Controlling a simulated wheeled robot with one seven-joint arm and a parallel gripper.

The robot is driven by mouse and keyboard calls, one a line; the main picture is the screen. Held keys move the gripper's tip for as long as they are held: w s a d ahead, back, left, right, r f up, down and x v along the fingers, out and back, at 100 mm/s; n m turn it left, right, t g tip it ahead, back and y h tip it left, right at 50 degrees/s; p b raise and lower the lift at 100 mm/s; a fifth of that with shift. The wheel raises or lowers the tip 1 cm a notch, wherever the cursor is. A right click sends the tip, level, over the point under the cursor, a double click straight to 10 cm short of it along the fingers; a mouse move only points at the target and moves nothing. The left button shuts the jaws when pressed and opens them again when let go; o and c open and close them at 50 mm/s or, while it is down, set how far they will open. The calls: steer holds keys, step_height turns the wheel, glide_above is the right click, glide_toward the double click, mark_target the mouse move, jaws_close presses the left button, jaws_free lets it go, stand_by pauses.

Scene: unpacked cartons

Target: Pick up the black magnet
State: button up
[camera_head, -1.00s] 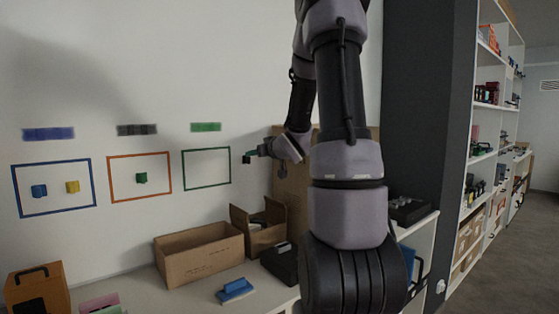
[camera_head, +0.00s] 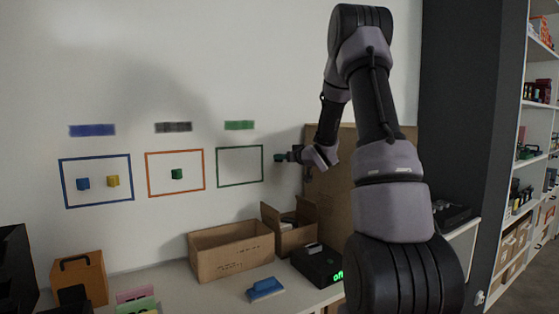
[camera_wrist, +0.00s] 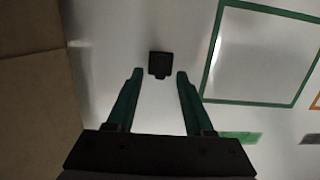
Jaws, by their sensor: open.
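The black magnet (camera_wrist: 160,64) is a small dark square on the white wall in the wrist view. It lies between and just beyond the green fingertips of my gripper (camera_wrist: 159,76). The fingers are spread with a gap on each side of the magnet, and nothing is held. In the head view my gripper (camera_head: 282,157) is near the wall, just right of the green outlined frame (camera_head: 263,166). I cannot clearly make out the black magnet in that view.
Blue (camera_head: 83,184), yellow (camera_head: 113,181) and green (camera_head: 177,174) magnets sit in the blue and orange frames. A tall cardboard panel (camera_head: 345,190) stands right of my gripper. Below, the counter holds an open carton (camera_head: 232,258), a smaller carton (camera_head: 295,238) and a blue brush-like object (camera_head: 265,289).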

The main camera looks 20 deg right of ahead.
steer(key=shift+w+a, duration=0.1)
steer(key=shift+w, duration=0.45)
jaws_close()
